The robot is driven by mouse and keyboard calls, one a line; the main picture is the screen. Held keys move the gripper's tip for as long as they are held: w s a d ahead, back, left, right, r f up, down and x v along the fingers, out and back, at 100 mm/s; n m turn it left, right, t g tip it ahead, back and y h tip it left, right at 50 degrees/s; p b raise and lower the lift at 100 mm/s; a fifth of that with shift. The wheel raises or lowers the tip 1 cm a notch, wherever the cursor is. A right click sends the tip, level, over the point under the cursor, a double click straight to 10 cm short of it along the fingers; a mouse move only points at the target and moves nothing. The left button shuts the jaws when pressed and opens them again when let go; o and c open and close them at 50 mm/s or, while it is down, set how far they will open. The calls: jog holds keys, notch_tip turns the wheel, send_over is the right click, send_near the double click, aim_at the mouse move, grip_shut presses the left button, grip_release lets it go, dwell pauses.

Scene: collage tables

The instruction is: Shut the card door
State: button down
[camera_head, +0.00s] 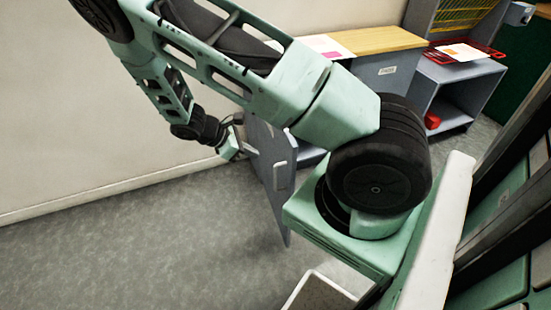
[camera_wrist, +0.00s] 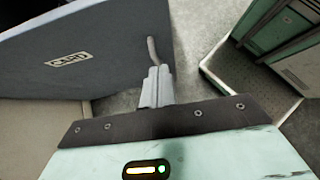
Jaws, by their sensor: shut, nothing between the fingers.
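The card door (camera_head: 271,150) is a grey-blue panel standing open, swung out from the cabinet into the room. It fills the upper left of the wrist view (camera_wrist: 90,40), where its small pale label (camera_wrist: 69,60) shows. A bent grey handle (camera_wrist: 152,48) is near the panel's edge. My gripper (camera_wrist: 158,70) is shut and empty, its fingertips close to the handle's lower end; I cannot tell whether they touch. In the head view my gripper (camera_head: 247,152) is at the door's left side, and my arm hides part of the cabinet.
A grey cabinet (camera_head: 383,80) with a wooden top (camera_head: 375,41) stands behind my arm. A grey shelf unit (camera_head: 455,90) with a red tray (camera_head: 478,50) is to its right. A cream wall (camera_head: 60,110) runs along the left. The grey floor (camera_head: 130,250) before the door is clear.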

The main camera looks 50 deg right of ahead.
aim_at(289, 161)
jog(key=shift+s+d+f+p, duration=0.2)
jog(key=shift+s+d+f, duration=0.7)
jog(key=shift+d, duration=0.35)
jog(key=shift+s+d+f+p, duration=0.25)
jog(key=shift+s+d+f, duration=0.6)
jog(key=shift+d, duration=0.35)
jog(key=shift+s+d+f+p, duration=0.2)
jog(key=shift+s+d+f, duration=0.7)
jog(key=shift+d, duration=0.35)
jog(key=shift+s+d+r, duration=0.1)
jog(key=shift+d, duration=0.05)
